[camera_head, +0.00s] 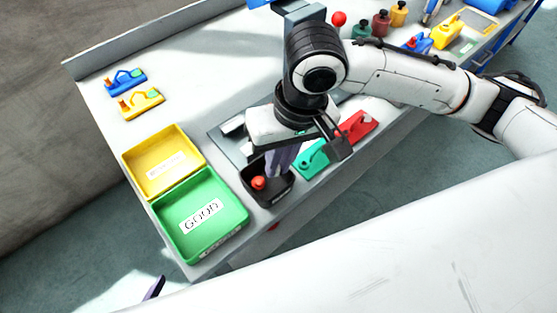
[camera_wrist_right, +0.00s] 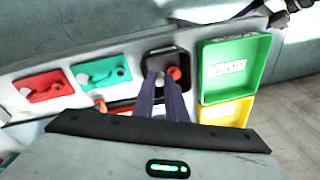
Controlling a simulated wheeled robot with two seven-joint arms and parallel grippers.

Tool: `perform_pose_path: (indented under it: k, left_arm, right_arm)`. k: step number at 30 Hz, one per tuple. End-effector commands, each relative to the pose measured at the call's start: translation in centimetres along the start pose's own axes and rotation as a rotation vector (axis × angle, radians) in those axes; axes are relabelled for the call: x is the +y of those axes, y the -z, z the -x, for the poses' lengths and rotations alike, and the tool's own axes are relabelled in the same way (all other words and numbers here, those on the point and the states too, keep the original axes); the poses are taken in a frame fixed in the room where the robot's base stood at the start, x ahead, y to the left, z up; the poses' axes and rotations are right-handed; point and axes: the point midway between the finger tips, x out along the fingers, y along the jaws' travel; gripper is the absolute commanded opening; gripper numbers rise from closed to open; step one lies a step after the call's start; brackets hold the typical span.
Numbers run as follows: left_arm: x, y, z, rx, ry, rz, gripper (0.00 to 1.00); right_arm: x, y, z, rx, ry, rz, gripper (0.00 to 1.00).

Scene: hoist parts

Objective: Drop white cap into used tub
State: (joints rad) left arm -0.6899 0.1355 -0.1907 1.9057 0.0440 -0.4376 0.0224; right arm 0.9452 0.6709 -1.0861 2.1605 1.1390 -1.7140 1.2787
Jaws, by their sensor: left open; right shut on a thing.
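The used tub, a dark open box (camera_head: 276,197), stands at the table's front edge beside the green tray, with a red cap (camera_head: 258,183) inside. It also shows in the right wrist view (camera_wrist_right: 162,53). My right gripper (camera_head: 274,176) points down into the tub's opening. In the right wrist view its purple fingers (camera_wrist_right: 161,79) are nearly together, with a small pale bit between the tips, seemingly the white cap; most of it is hidden. Of my left gripper (camera_head: 153,288), only a purple fingertip shows at the lower left, in front of the table and apart from everything; it is open.
A green tray marked GOOD (camera_head: 232,222) and a yellow tray (camera_head: 135,158) sit left of the tub. Teal (camera_head: 313,158) and red (camera_head: 362,124) parts lie to its right. Blue and yellow parts lie at the far left; bottles (camera_head: 380,22) stand at the back right.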

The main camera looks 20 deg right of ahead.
Motion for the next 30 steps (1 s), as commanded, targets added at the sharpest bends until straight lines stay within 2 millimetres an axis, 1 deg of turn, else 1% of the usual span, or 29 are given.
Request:
perform_pose_path:
  k: [1,3,11,12,14,15,24,26,29,30]
  left_arm:
    - [-0.1,-0.6,-0.6,0.0,0.0,0.0,0.65]
    - [-0.1,-0.7,-0.7,0.0,0.0,-0.001,0.65]
    - [0.0,-0.4,-0.6,0.003,-0.001,-0.001,0.65]
    - [0.0,-0.4,-0.6,0.004,-0.001,-0.001,0.65]
    - [0.0,-0.3,-0.6,0.005,-0.001,-0.001,0.65]
    - [0.0,-0.2,-0.6,0.007,-0.001,-0.001,0.65]
    - [-0.1,0.2,-0.6,0.014,0.0,-0.002,0.65]
    - [-0.1,0.2,-0.6,0.014,0.0,-0.002,0.65]
    - [-0.1,0.5,-0.3,0.014,0.0,-0.002,0.65]
    - [-0.1,0.6,-0.2,0.014,0.0,-0.002,0.65]
  right_arm:
    - [0.1,0.0,-0.6,0.001,0.0,0.0,0.0]
    - [0.1,-0.1,-0.6,0.001,0.001,0.0,0.0]
    - [0.1,-0.1,-0.5,0.0,0.0,0.0,0.0]
    - [0.1,-0.1,-0.5,0.0,0.0,0.0,0.17]
    - [0.1,-0.1,-0.5,0.0,0.0,0.0,0.27]
    - [0.1,-0.1,-0.5,0.0,0.0,0.0,0.33]
    - [0.2,0.0,-0.3,0.0,-0.004,-0.002,0.33]
    - [0.2,0.0,0.2,0.001,-0.004,-0.002,0.33]
    - [0.1,0.0,1.7,0.003,-0.001,-0.001,0.33]
    - [0.1,0.1,2.5,0.005,-0.001,0.0,0.33]
